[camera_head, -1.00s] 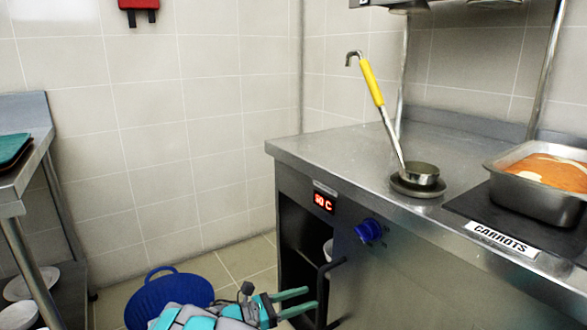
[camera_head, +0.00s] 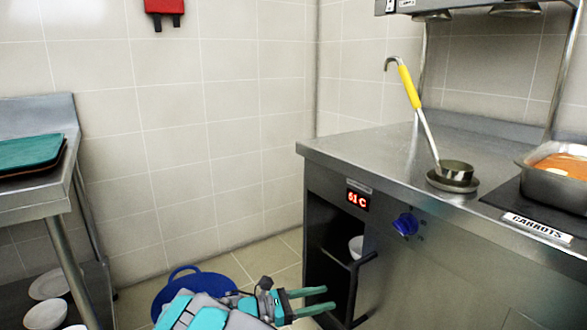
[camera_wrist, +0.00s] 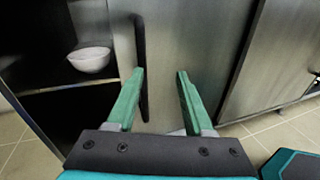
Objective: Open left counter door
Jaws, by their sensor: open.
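The left counter door (camera_head: 385,290) is a grey metal panel in the counter front, below the blue knob. An open dark compartment (camera_head: 328,255) shows to its left. The door's dark bar handle (camera_head: 352,295) stands upright near its left edge. My gripper (camera_head: 329,299) is open in front of the compartment and handle. In the wrist view, the handle (camera_wrist: 141,55) is beside the left fingertip, and its lower part shows between the spread teal fingers (camera_wrist: 160,72). I cannot tell whether they touch. Nothing is held.
A white bowl (camera_head: 356,246) sits on a shelf inside the compartment, also in the wrist view (camera_wrist: 90,59). A blue round container (camera_head: 195,290) is on the floor behind my arm. A steel table (camera_head: 40,205) with trays stands at left. A ladle (camera_head: 425,120) rests on the countertop.

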